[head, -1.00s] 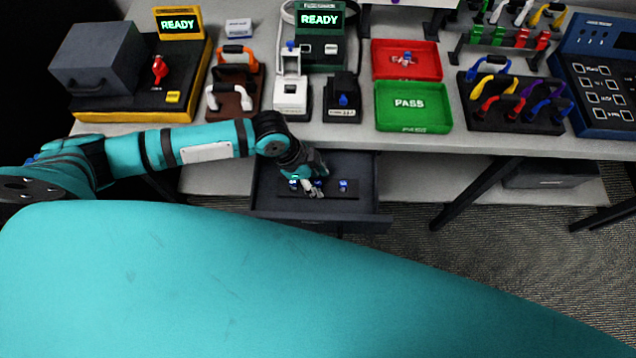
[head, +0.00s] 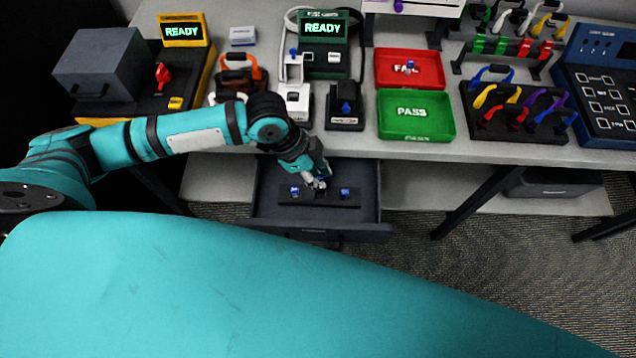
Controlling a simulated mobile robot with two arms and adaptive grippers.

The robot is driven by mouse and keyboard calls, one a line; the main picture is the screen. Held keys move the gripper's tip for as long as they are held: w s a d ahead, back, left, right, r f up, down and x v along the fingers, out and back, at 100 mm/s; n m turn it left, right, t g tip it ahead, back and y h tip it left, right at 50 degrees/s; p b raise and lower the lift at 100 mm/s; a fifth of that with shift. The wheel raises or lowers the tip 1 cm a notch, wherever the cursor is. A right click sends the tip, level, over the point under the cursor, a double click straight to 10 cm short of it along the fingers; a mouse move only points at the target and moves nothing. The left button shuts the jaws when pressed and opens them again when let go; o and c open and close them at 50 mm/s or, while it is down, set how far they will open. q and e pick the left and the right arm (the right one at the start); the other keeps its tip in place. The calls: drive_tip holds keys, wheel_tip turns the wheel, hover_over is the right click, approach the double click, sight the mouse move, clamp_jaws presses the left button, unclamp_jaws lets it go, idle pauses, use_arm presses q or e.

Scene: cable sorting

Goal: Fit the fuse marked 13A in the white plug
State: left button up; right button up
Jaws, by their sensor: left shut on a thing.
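The open drawer (head: 262,215) below the table holds a dark strip with blue fuse-like pieces, one at the left (head: 294,191) and one at the right (head: 345,192). My left gripper (head: 318,182) is shut on a blue fuse at the middle of the strip, mostly hidden by the fingers. I cannot tell whether it is clear of the strip. The markings are too small to read. A white block with a dark slot, which looks like the white plug (head: 293,103), stands on the table behind the gripper, below the green READY unit. My right gripper is not in view.
A black holder with a blue piece (head: 346,106) stands right of the plug. The red FAIL tray (head: 433,82) and green PASS tray (head: 417,132) lie further right. A cable rack (head: 550,130) and blue panel (head: 596,90) are beyond. The drawer walls surround the gripper.

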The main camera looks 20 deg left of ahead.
use_arm(q)
wheel_tip(320, 180, up, 4)
drive_tip(key=shift+f, duration=0.2)
drive_tip(key=shift+r+p, duration=1.4)
drive_tip(key=shift+p, duration=0.75)
